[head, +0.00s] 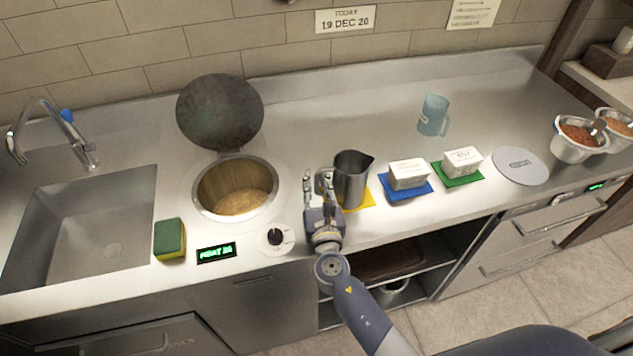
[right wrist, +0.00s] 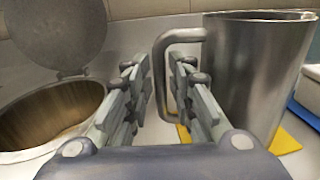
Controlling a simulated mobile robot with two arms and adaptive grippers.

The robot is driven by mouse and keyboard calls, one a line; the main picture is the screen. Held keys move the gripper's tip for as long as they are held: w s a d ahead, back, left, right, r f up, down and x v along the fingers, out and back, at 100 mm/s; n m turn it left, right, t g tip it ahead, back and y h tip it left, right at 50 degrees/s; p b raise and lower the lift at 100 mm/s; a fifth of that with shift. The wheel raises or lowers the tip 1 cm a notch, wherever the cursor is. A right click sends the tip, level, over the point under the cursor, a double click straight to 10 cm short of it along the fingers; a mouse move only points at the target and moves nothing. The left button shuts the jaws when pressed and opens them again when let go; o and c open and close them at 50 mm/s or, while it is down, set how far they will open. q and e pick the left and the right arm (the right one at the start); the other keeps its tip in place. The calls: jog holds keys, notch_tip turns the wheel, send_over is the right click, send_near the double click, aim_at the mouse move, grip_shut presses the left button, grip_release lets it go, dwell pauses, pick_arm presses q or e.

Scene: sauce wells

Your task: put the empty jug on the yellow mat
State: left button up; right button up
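A steel jug (head: 351,182) stands upright on the yellow mat (head: 366,199), of which only parts show. In the right wrist view the jug (right wrist: 258,80) fills the right side, with the yellow mat (right wrist: 284,143) under it. My right gripper (head: 318,180) is at the jug's left, by its handle. In the right wrist view the fingers (right wrist: 155,75) are apart, and the handle (right wrist: 161,70) shows in and behind the gap; contact cannot be told. The inside of the jug is too dark to judge. My left gripper is out of view.
A well (head: 237,191) with its round lid (head: 219,112) raised is left of the gripper. White blocks sit on a blue mat (head: 391,196) and a green mat (head: 440,180) at right. A blue cup (head: 433,115) stands behind. A sponge (head: 169,239) lies by the sink (head: 87,225).

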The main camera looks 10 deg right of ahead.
dwell(0.3)
jog(key=shift+s+r, duration=0.1)
jog(key=shift+r, duration=0.1)
jog(key=s, duration=0.3)
jog(key=s+b, duration=0.1)
jog(key=s, duration=0.3)
jog(key=s+a+b, duration=0.1)
jog(key=s, duration=0.2)
jog(key=shift+s+f, duration=0.15)
jog(key=shift+s, duration=0.2)
jog(key=shift+s+a, duration=0.1)
jog(key=shift+s, duration=0.45)
